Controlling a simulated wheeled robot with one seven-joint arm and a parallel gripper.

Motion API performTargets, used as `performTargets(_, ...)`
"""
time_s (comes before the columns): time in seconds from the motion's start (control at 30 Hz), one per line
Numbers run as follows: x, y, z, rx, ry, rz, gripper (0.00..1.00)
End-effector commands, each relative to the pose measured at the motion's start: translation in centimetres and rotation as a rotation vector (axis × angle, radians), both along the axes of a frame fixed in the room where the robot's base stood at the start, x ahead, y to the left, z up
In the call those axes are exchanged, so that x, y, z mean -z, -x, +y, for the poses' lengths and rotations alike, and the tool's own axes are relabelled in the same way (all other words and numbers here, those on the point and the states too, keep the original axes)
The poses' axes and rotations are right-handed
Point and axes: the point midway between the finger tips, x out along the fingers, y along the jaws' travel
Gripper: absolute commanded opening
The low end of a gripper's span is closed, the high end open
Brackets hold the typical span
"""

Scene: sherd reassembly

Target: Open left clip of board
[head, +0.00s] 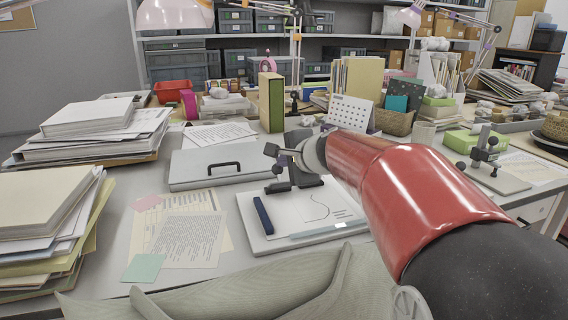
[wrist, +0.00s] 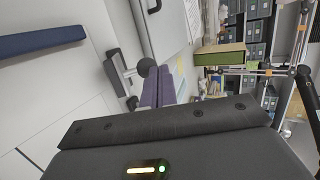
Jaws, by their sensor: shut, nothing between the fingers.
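The white board (head: 262,226) lies on the table in front of me, with a sheet showing a curved line on it. A dark clip (head: 271,150) with a pale rod stands at its back left; the wrist view shows its dark bar (wrist: 116,78) and round black knob (wrist: 147,67). My gripper (wrist: 166,88) is shut and empty, its purplish fingers close beside the knob; I cannot tell whether they touch. In the head view my wrist partly hides the clip's area. I cannot tell whether the clip is open.
A dark blue bar (head: 263,215) lies along the board's left side. A grey case (head: 225,167) with a black handle lies behind it. Papers (head: 185,238) spread to the left, near stacked folders (head: 45,215). A stand with black knobs (head: 485,152) is at right.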

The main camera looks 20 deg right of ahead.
Motion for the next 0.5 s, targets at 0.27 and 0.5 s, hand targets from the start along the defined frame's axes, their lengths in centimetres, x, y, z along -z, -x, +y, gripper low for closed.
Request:
performTargets(0.27, -0.3, -1.4, 0.0, 0.000, 0.001, 0.000, 0.00)
performTargets(0.5, -0.6, -1.3, 0.0, 0.000, 0.001, -0.001, 0.00)
